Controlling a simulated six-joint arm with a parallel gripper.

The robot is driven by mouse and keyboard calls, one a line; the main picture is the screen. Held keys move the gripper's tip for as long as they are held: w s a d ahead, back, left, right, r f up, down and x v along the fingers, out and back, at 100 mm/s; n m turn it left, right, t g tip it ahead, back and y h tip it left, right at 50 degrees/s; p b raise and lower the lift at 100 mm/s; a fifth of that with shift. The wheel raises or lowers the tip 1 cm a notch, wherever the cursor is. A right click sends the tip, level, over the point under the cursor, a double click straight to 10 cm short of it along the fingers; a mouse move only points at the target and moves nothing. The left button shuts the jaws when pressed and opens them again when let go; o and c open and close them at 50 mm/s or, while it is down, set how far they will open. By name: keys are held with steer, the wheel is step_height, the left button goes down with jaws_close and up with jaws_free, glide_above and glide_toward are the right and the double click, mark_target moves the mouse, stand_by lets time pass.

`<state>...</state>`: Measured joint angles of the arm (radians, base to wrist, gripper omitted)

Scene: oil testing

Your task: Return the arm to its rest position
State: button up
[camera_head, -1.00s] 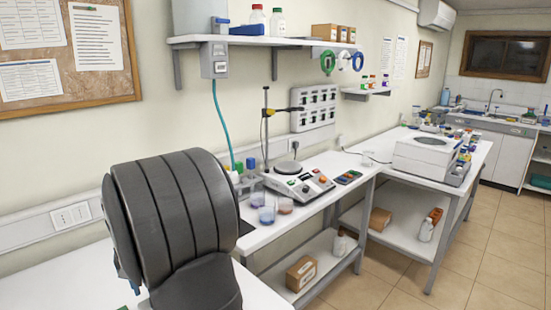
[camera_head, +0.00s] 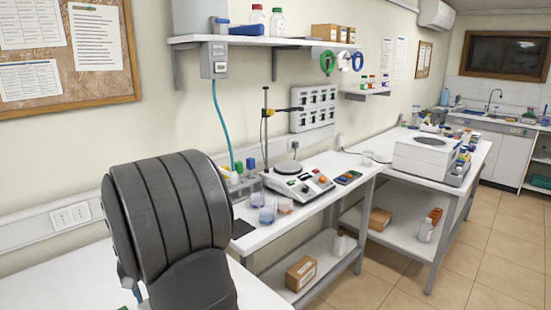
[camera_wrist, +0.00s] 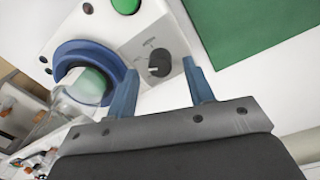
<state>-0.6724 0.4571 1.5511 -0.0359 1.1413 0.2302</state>
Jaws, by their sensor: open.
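My gripper (camera_wrist: 160,92) shows in the wrist view with its two blue fingers apart and nothing between them. Past the fingertips is a white device with a black knob (camera_wrist: 159,63), a green button (camera_wrist: 126,4) and a blue ring (camera_wrist: 88,60). A clear vessel (camera_wrist: 85,88) is at the blue ring, partly behind the left finger; I cannot tell whether it sits inside the ring. In the head view my dark arm link fills the lower left, and my gripper is hidden.
A green mat (camera_wrist: 250,25) lies beside the device. In the head view a hotplate (camera_head: 297,180) and small beakers (camera_head: 268,213) stand on the bench right of my arm. A shelf (camera_head: 265,41) hangs above. A white machine (camera_head: 425,153) stands on the farther bench.

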step_height(320, 180, up, 15)
step_height(320, 180, down, 17)
steer(key=shift+f, duration=0.15)
steer(key=shift+r+n, duration=0.2)
steer(key=shift+n, duration=0.3)
steer(key=n, duration=0.4)
steer(key=shift+d+n, duration=0.1)
steer(key=shift+n, duration=0.2)
steer(key=n, duration=0.6)
steer(key=shift+r, duration=1)
